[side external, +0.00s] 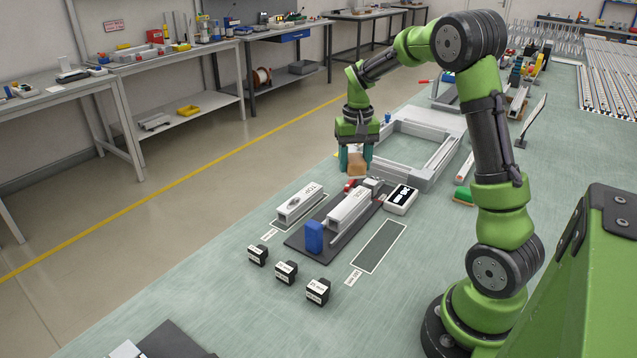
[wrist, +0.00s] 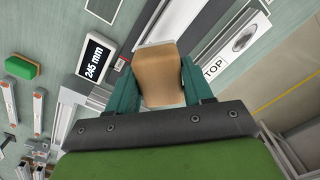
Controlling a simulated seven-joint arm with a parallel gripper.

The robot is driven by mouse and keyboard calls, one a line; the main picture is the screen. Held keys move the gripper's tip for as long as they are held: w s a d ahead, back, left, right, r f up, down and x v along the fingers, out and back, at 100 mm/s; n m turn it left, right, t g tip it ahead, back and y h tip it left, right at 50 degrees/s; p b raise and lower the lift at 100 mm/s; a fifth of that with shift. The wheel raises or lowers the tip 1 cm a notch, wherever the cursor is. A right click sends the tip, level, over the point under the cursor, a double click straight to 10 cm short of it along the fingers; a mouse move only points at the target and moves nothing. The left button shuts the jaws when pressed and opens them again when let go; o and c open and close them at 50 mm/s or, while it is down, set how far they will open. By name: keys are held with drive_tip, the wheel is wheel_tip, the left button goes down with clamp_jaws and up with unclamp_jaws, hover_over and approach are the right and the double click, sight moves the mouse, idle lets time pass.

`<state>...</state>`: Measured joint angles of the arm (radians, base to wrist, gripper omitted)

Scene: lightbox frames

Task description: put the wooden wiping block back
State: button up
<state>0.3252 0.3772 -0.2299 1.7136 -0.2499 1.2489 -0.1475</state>
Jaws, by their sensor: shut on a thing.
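The wooden wiping block (side external: 356,166) is a light brown block held between the fingers of my gripper (side external: 356,158). In the wrist view the wooden block (wrist: 158,76) fills the space between the two teal fingers of my gripper (wrist: 160,88), with a thin pale layer along its far edge. My gripper is shut on it. In the side view it hangs near the front left corner of the grey frame, beyond the dark fixture plate. I cannot tell how high above the table it is.
A dark plate (side external: 296,240) carries a white profile and a blue block (side external: 314,237). A profile marked TOP (side external: 300,204), a 245 mm display (side external: 401,199), several black blocks (side external: 286,272) and an empty outlined rectangle (side external: 380,247) lie around it. The grey frame (side external: 437,166) stands behind.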

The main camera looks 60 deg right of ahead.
drive_tip(key=w+a+n, duration=0.2)
drive_tip(key=a, duration=0.6)
drive_tip(key=w+a+n, duration=0.3)
drive_tip(key=a, duration=0.6)
drive_tip(key=n, duration=0.4)
hover_over(249, 305)
wheel_tip(249, 305, down, 8)
drive_tip(key=shift+f, duration=2.35)
drive_tip(key=shift+f, duration=0.1)
drive_tip(key=o, duration=1)
